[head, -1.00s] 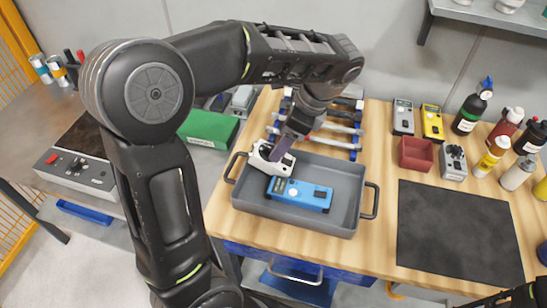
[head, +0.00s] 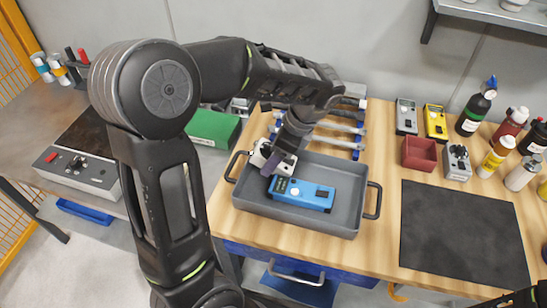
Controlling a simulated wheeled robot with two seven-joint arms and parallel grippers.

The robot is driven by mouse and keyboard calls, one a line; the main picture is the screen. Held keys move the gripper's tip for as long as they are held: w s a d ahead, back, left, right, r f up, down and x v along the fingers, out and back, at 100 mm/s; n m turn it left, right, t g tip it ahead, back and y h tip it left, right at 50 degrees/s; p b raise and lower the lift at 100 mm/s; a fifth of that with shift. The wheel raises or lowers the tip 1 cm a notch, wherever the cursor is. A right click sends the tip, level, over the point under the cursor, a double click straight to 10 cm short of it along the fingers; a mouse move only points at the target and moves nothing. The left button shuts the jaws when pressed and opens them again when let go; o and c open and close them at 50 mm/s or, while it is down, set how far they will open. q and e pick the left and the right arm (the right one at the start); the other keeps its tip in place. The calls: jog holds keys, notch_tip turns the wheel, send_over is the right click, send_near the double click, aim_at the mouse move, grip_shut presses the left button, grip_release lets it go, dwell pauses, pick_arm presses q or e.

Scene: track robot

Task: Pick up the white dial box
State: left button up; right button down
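A white box (head: 258,157) sits in the back left corner of the grey tray (head: 340,227); I take it for the white dial box. My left gripper (head: 276,166) points down over it and hides its middle, so its dial is not clear. The fingers are at the box, but I cannot tell whether they grip it or are open. My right arm shows only as a dark piece at the bottom right corner; its gripper is out of view.
A blue meter (head: 301,194) lies in the tray in front of the white box. A red bin (head: 418,153), a pale knobbed box (head: 456,163), two handheld meters and several bottles stand at the right. A dark mat (head: 460,235) lies bare.

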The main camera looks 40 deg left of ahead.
pick_arm(q)
jog(key=shift+f, duration=0.1)
jog(key=shift+c, duration=0.5)
grip_shut()
dwell(0.6)
notch_tip(320, 180, up, 5)
jog(key=shift+w, duration=0.1)
notch_tip(320, 180, up, 5)
jog(key=p, duration=0.3)
dwell(0.7)
